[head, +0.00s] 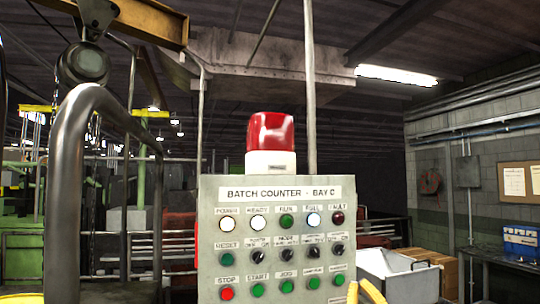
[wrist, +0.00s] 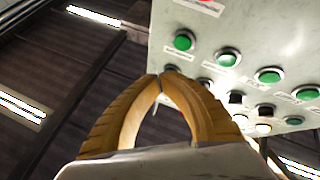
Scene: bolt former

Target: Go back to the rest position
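My gripper (wrist: 160,76) has two yellow ribbed fingers whose tips meet in the wrist view, with nothing between them. Only small yellow parts of it show at the bottom edge of the head view (head: 362,292), in front of the panel's lower right. The grey control panel (head: 208,215), labelled "BATCH COUNTER - BAY C", stands upright ahead. It also fills the upper right of the wrist view (wrist: 235,30). I cannot tell whether the fingertips touch it. Its POWER lamp (head: 227,225), READY lamp (head: 257,225) and another top-row lamp (head: 313,220) look bright.
A red beacon (head: 271,135) tops the panel. A thick metal rail (head: 70,190) stands close on the left. A pale open bin (head: 400,278) and a workbench (head: 500,258) are at the right. An overhead hook block (head: 83,63) hangs upper left.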

